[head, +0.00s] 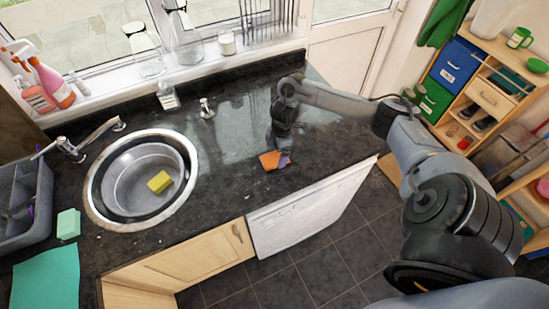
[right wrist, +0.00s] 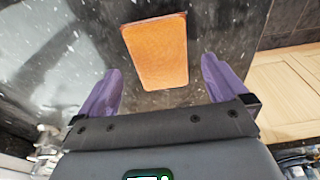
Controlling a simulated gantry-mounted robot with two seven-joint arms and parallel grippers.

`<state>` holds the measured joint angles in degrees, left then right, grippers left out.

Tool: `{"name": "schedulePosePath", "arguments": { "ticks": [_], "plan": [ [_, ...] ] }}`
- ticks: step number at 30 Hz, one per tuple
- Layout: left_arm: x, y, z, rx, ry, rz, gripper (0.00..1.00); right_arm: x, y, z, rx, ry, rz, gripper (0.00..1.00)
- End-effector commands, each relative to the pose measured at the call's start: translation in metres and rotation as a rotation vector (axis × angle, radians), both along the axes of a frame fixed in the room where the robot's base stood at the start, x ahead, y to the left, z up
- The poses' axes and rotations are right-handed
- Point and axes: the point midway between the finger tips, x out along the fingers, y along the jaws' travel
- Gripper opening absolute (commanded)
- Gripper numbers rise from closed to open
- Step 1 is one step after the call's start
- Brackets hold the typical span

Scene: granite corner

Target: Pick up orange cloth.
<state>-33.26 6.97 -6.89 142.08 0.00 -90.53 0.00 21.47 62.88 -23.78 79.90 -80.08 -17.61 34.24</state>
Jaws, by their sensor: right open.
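The orange cloth (head: 268,160) lies on the dark granite counter (head: 325,140), to the right of the sink. In the right wrist view the cloth (right wrist: 158,48) is a flat orange rectangle with rounded corners, lying ahead of and partly between the fingers. My right gripper (head: 284,160) points down close beside the cloth. Its purple fingers are spread apart in the right wrist view (right wrist: 162,66), with nothing held between them. I cannot tell how high the fingertips are above the counter. My left gripper is not in view.
A round metal sink (head: 108,210) holds a yellow sponge (head: 159,182). A green sponge (head: 68,224), teal mat (head: 45,278) and grey caddy (head: 22,205) are at the left. The counter around the cloth is clear.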

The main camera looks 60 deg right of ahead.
Motion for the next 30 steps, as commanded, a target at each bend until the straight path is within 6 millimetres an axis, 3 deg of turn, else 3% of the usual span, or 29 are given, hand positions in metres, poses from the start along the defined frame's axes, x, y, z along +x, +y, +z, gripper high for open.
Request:
{"name": "schedulePosePath", "arguments": {
  "ticks": [6, 15, 27, 30],
  "plan": [
    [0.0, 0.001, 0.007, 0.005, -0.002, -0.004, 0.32, 0.001, 0.004, -0.022, 0.0, 0.001, 0.0, 1.0],
    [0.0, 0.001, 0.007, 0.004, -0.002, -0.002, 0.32, 0.002, 0.004, -0.027, -0.002, 0.0, 0.001, 1.0],
    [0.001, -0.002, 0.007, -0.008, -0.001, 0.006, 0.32, 0.002, 0.004, -0.026, -0.003, -0.001, 0.001, 0.42],
    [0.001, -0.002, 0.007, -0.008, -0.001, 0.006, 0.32, 0.002, 0.004, -0.026, -0.003, -0.001, 0.001, 0.42]
  ]
}}
